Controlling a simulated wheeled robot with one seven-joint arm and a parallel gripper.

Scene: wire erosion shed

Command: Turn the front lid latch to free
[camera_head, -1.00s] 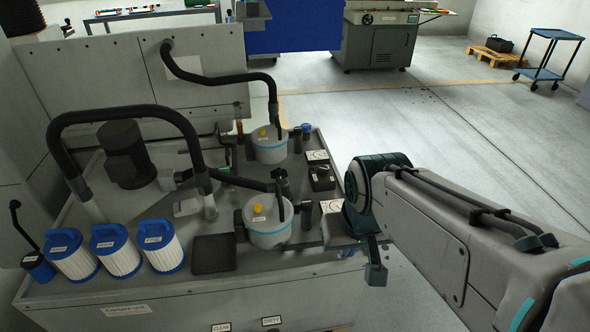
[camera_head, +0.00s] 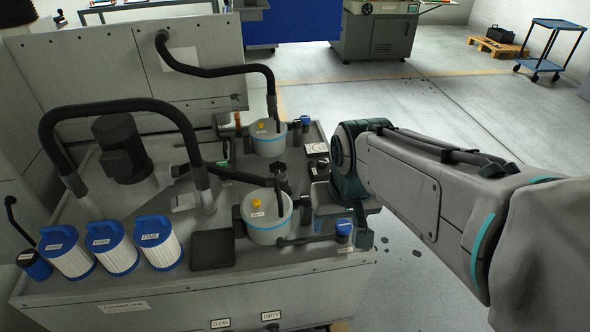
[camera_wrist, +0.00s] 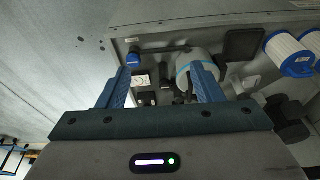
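The front lid is on the nearer grey pot (camera_head: 267,220), which has a blue band and a yellow knob. A dark upright lever (camera_head: 279,200) stands at its right edge and looks like the front latch; I cannot tell its setting. In the wrist view the pot (camera_wrist: 188,62) is partly behind the right finger. My gripper (camera_wrist: 160,76) is open and empty, its two blue fingers apart above the bench's right side. In the head view my gripper (camera_head: 363,232) is right of the pot, mostly hidden by my wrist.
A rear pot (camera_head: 267,140) stands behind. A blue-capped fitting (camera_head: 343,230) on a dark pipe is close to my gripper. Black hoses (camera_head: 120,108) arch on the left, with blue-and-white filters (camera_head: 160,245) in front. Open floor (camera_head: 440,130) lies to the right.

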